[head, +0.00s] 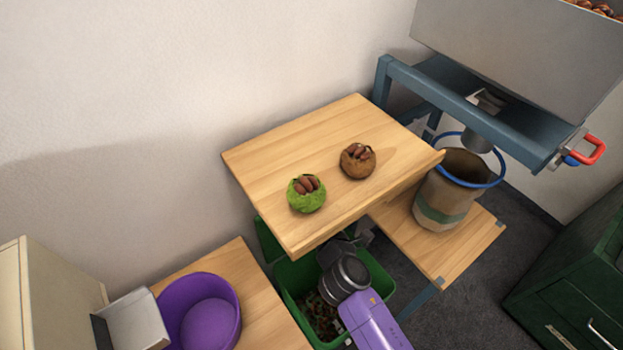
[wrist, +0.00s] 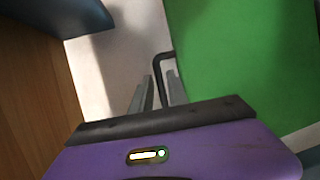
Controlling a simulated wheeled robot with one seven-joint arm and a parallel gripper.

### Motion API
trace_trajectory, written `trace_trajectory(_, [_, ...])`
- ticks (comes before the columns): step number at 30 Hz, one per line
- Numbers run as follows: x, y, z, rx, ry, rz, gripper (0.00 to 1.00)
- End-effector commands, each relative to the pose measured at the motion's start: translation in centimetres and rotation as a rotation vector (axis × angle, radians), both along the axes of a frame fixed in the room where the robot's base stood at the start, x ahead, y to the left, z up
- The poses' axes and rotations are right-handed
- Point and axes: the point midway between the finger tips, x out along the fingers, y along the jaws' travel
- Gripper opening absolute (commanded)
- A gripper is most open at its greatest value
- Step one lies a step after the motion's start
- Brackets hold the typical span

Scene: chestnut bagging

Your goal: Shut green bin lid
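The green bin (head: 378,279) stands on the floor under the wooden table, with dark scraps inside; its top is open. Its green lid (head: 268,240) is raised at the back left, partly hidden by the tabletop. In the wrist view the lid is a large green panel (wrist: 240,65) on the right, with a thin black handle (wrist: 160,58) at its left edge. My gripper (wrist: 159,82) has its two grey fingers close together on either side of the handle bar, apparently shut on it. In the head view the tabletop hides my fingers.
On the wooden table (head: 300,145) sit a green husk bowl of chestnuts (head: 306,194) and a brown one (head: 357,161). A sack (head: 443,198) stands on a lower shelf at right. A purple bowl (head: 201,312) stands at lower left. The tabletop edge overhangs my gripper.

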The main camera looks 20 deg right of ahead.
Motion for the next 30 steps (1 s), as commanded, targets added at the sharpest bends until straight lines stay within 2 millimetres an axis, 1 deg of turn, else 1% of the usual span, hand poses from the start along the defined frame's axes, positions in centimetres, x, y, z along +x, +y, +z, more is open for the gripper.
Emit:
trace_trajectory(1, [0.8, -0.2, 0.0, -0.001, -0.001, -0.001, 0.20])
trace_trajectory(6, [2.3, -0.4, -0.3, 0.001, 0.000, 0.001, 0.20])
trace_trajectory(10, [2.7, -0.5, -0.4, 0.001, 0.000, 0.001, 0.20])
trace_trajectory(17, [2.8, -0.5, -0.4, 0.002, 0.000, 0.001, 0.20])
trace_trajectory(18, [2.7, -0.5, -0.4, 0.002, 0.000, 0.001, 0.12])
trace_trajectory(20, [2.7, -0.5, -0.4, 0.002, 0.000, 0.001, 0.00])
trace_trajectory(30, [2.7, -0.5, -0.4, 0.003, -0.001, 0.001, 0.00])
